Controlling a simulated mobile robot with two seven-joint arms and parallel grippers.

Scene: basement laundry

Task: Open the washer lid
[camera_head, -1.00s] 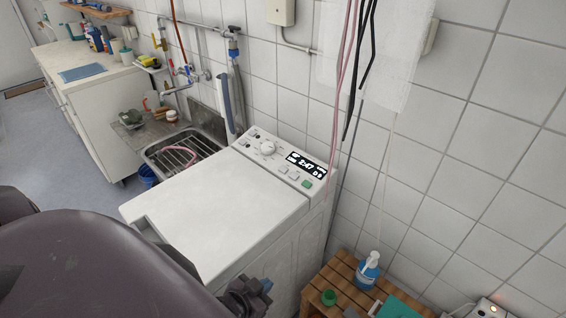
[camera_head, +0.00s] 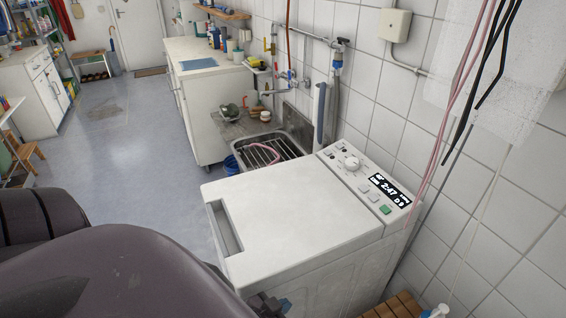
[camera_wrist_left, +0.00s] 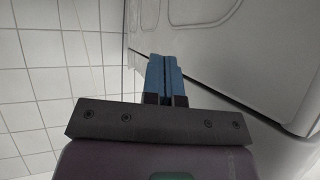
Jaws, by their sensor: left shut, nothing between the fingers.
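The white top-loading washer (camera_head: 340,282) stands against the tiled wall. Its flat white lid (camera_head: 295,212) is down, with a recessed grip (camera_head: 222,228) at the left edge. The control panel (camera_head: 365,182) with a dial and lit display is behind the lid. My left gripper (camera_head: 284,304) shows only in part, low by the washer's near side and below lid level, mostly hidden by my arm. In the left wrist view its blue fingers (camera_wrist_left: 165,78) are together and empty, with a white washer panel (camera_wrist_left: 235,50) beyond them. My right gripper is not in view.
A metal sink with a rack (camera_head: 262,153) sits behind the washer. A white counter (camera_head: 205,48) is farther back. A wooden slatted stool (camera_head: 396,306) stands at the washer's near right. Hoses and cables hang at the right. The floor (camera_head: 140,150) left of the washer is clear.

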